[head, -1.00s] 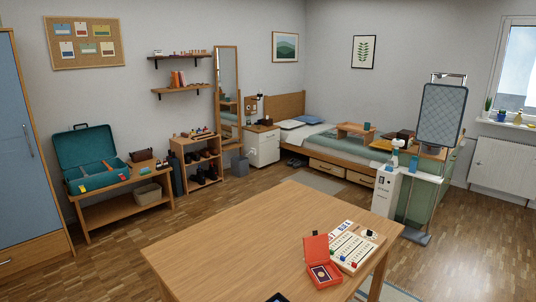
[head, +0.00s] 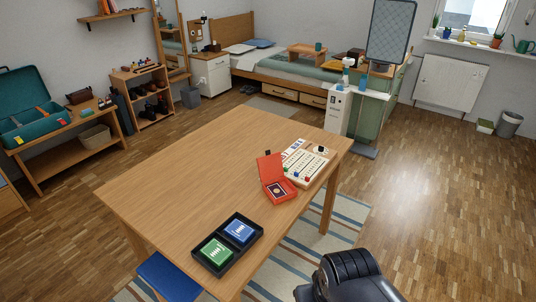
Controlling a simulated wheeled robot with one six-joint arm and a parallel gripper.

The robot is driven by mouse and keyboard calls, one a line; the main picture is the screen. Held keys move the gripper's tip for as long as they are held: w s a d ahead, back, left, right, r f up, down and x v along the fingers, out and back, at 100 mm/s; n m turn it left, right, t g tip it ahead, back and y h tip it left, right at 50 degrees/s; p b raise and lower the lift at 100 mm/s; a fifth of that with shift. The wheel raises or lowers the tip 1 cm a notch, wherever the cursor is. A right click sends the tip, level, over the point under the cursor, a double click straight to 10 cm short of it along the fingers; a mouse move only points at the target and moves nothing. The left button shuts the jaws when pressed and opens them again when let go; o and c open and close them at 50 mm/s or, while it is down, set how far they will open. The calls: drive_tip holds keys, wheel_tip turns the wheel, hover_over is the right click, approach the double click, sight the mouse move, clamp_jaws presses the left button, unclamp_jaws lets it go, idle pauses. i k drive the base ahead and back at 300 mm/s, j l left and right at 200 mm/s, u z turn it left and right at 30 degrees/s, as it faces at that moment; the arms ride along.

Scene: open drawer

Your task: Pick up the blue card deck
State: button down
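The blue card deck (head: 239,231) lies in the far right half of a black tray (head: 257,237) near the front corner of the wooden table. A green card deck (head: 216,251) lies beside it in the tray's near left half. A black part of my arm shows at the bottom edge, right of the table. My gripper's fingers cannot be made out in the head view.
On the wooden table (head: 190,150), an open red box (head: 276,180) and a white board with colored pegs (head: 305,163) stand toward the right edge. The table's left and middle are bare. A blue stool (head: 168,278) stands at the table's front side.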

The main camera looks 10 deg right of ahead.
sight(239, 230)
drive_tip(key=i+l+u, duration=0.2)
drive_tip(key=i+u, duration=0.25)
drive_tip(key=i+l+u, duration=0.2)
drive_tip(key=u, duration=0.25)
drive_tip(key=l, duration=0.1)
